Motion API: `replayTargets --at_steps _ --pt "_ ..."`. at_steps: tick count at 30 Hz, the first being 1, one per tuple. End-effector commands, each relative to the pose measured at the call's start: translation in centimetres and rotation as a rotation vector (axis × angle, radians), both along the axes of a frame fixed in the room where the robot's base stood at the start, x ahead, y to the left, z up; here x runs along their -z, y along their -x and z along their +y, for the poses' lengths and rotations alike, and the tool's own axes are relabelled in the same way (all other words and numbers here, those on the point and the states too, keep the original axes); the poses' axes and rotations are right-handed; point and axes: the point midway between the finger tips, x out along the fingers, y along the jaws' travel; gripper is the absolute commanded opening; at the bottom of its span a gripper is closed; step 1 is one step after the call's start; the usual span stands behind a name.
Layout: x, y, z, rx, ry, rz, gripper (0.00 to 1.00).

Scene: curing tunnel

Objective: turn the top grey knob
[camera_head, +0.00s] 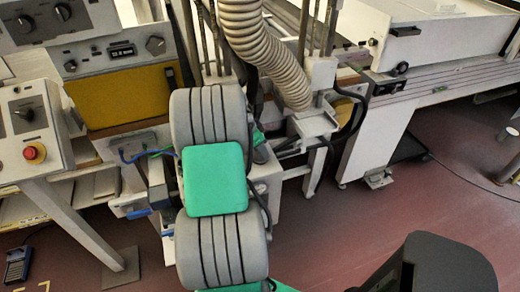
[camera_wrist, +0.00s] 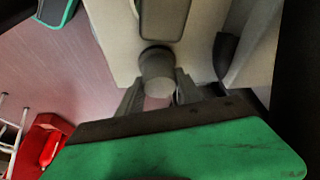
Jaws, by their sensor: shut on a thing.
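In the wrist view, my gripper (camera_wrist: 158,92) has its two dark fingers on either side of a short grey cylindrical knob (camera_wrist: 157,62). It is shut on this knob, which stands out from a pale panel (camera_wrist: 112,40). The knob's lighter end shows between the fingers; where exactly the fingertips touch it is hard to see. In the head view, my arm covers the middle of the picture and the gripper is hidden, so I cannot tell there which knob is held.
At left in the head view are a control box with a red button (camera_head: 35,153) and a yellow-fronted unit (camera_head: 130,95) with dark knobs. A ribbed hose (camera_head: 262,50) hangs beyond my arm. A white machine (camera_head: 440,35) stands at right. Red floor (camera_head: 420,200) is open in front.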

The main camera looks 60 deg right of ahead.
Motion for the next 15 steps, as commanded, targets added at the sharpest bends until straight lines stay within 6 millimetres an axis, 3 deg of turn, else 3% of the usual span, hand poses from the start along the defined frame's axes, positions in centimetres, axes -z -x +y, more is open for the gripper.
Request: replayTargets --at_steps 6,15 --pt "-0.06 -0.03 0.35 -0.001 0.0 0.0 0.02" --pt "0.06 0.0 0.05 -0.039 -0.001 0.0 0.02"
